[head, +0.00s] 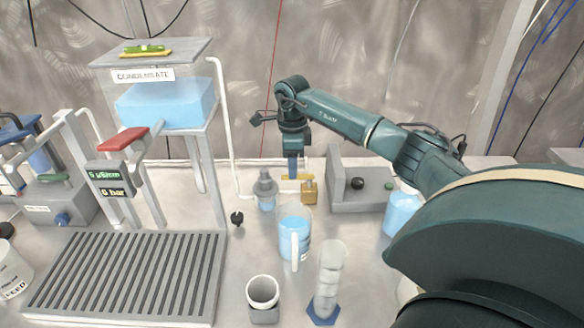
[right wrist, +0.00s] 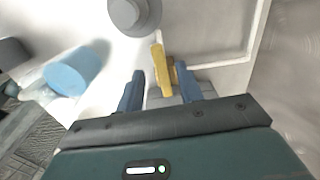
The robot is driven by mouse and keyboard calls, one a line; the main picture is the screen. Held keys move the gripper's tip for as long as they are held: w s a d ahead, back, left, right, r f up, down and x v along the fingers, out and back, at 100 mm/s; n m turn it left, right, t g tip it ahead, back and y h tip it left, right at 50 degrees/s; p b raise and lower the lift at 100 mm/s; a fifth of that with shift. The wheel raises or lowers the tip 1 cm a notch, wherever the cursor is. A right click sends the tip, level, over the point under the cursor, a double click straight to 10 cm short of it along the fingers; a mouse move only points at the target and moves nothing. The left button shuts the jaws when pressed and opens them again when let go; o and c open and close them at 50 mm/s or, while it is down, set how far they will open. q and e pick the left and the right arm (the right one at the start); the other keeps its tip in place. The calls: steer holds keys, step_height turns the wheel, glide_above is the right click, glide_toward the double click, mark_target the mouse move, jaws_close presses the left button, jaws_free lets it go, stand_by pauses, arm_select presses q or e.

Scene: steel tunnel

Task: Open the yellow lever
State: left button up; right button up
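The yellow lever (head: 297,177) is a small flat bar on a brass valve body (head: 309,191) at the back of the bench. My right gripper (head: 293,170) points down at the lever from above. In the right wrist view, the blue fingers of this gripper (right wrist: 160,88) are apart. The yellow lever (right wrist: 159,68) shows in the gap between them, nearer the right-hand finger. I cannot tell whether a finger touches it. My left gripper is not in view.
A blue-filled jug (head: 296,236) stands in front. A grey bracket (head: 344,192) with a black knob is right. The condensate tank (head: 165,103) and slatted tray (head: 120,277) are left. A cylinder (head: 330,275) and cup (head: 262,291) stand nearer.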

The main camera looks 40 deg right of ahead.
steer(key=shift+f, duration=1)
jaws_close()
